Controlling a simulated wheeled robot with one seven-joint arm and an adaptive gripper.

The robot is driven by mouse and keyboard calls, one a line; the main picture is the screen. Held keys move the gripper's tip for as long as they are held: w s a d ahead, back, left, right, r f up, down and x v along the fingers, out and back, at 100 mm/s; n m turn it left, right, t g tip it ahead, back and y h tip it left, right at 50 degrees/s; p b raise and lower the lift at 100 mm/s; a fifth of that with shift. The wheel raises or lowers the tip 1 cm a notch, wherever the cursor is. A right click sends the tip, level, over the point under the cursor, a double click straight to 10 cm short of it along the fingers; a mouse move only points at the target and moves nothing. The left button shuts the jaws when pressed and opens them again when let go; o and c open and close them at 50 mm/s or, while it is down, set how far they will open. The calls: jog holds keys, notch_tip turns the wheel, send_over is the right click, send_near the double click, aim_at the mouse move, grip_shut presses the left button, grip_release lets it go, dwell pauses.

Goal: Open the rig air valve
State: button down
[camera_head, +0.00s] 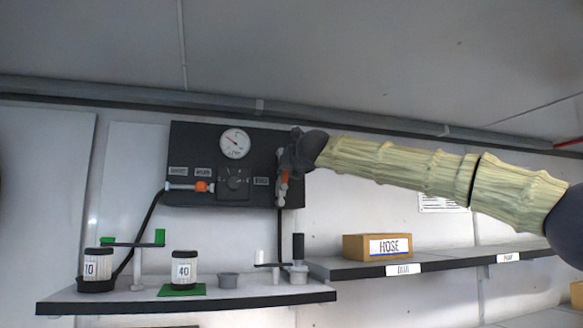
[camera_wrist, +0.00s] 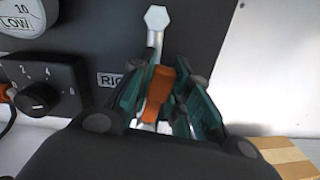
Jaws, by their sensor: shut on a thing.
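The rig air valve is on the right side of the dark panel (camera_head: 218,160), with a label beginning "RIG" (camera_wrist: 112,79) beside it. Its orange handle (camera_wrist: 160,92) stands roughly upright in the wrist view, slightly tilted, in line with the pale pipe (camera_wrist: 155,38) above it. In the head view the orange part (camera_head: 282,189) shows just below my gripper (camera_head: 288,166). My gripper also fills the middle of the wrist view (camera_wrist: 165,98), its teal fingers shut on both sides of the orange handle. The fingers hide part of the valve body.
The panel also carries a round gauge (camera_head: 236,143), a dial knob (camera_head: 233,182) and another orange fitting (camera_head: 202,187) at left. Below, a shelf (camera_head: 190,301) holds jars marked 10 (camera_head: 98,265) and 40 (camera_head: 184,271). A HOSE box (camera_head: 377,247) sits on the right shelf.

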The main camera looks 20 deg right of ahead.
jog(key=shift+a+n, duration=0.5)
jog(key=shift+n, duration=0.4)
jog(key=shift+p, duration=0.3)
jog(key=c, duration=1.3)
grip_release()
jog(key=shift+s, duration=0.1)
jog(key=s, duration=1.1)
jog(key=shift+s, duration=0.4)
